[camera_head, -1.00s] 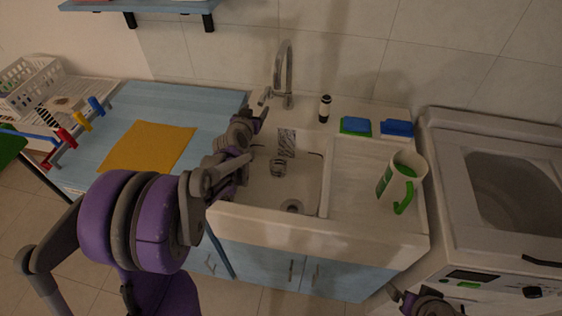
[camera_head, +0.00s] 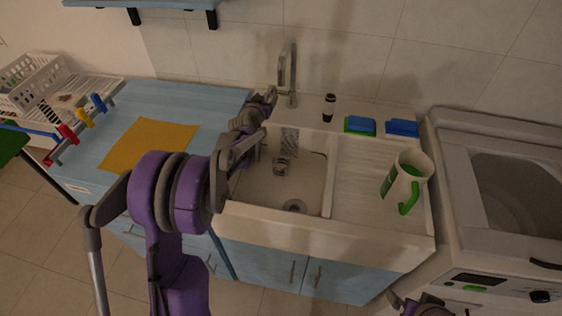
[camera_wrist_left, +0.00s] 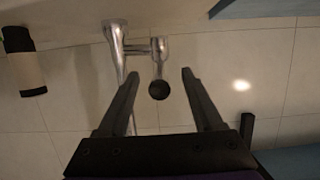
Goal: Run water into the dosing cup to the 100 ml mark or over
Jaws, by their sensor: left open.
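The dosing cup appears to be the small greyish cup (camera_head: 282,165) in the sink basin (camera_head: 258,186); its fill level is too small to read. The chrome tap (camera_head: 291,75) stands behind the basin. My left gripper (camera_head: 269,97) is open at the tap's side handle. In the left wrist view, the open fingers of my left gripper (camera_wrist_left: 160,74) flank the dark round end of the handle (camera_wrist_left: 159,90), beside the tap body (camera_wrist_left: 117,45). Contact cannot be told. Part of my right arm shows at the bottom right; its jaw state is unclear.
A yellow cloth (camera_head: 148,145) lies on the blue counter (camera_head: 215,110). A mottled patch shows on the basin's back wall.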

